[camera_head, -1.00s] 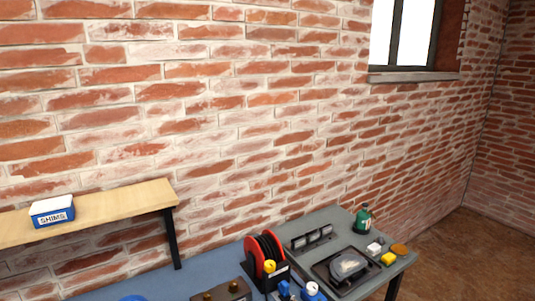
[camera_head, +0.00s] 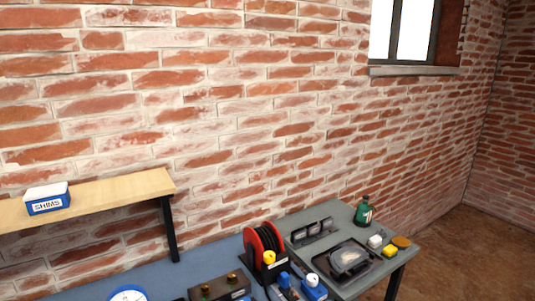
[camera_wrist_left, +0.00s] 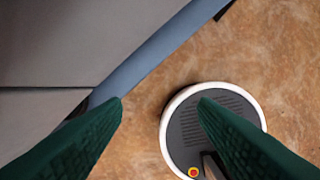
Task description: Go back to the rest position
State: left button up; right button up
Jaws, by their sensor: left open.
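My left gripper (camera_wrist_left: 160,104) shows in the left wrist view as two dark green fingers set wide apart. It is open, with nothing between the fingers. Below it are the brown floor and my own round base. Neither gripper shows in the head view, and my right gripper is not in any view.
A blue and grey workbench (camera_head: 335,222) stands along the brick wall, bearing a red cable reel (camera_head: 263,245), a green bottle (camera_head: 363,211) and a gauge (camera_head: 128,294). A wooden shelf (camera_head: 115,190) above holds a shims box (camera_head: 47,198). Floor is open at right.

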pick_arm(q)
jog(key=s+a+f+b, duration=0.1)
jog(key=s+f+b, duration=0.1)
jog(key=s+f, duration=0.6)
jog(key=s+a+f+g+b, duration=0.1)
jog(key=s+a+f+b, duration=0.1)
jog(key=s+f, duration=0.7)
notch_tip(320, 180, down, 6)
jog(key=shift+s+f, duration=0.2)
jog(key=shift+s, duration=0.1)
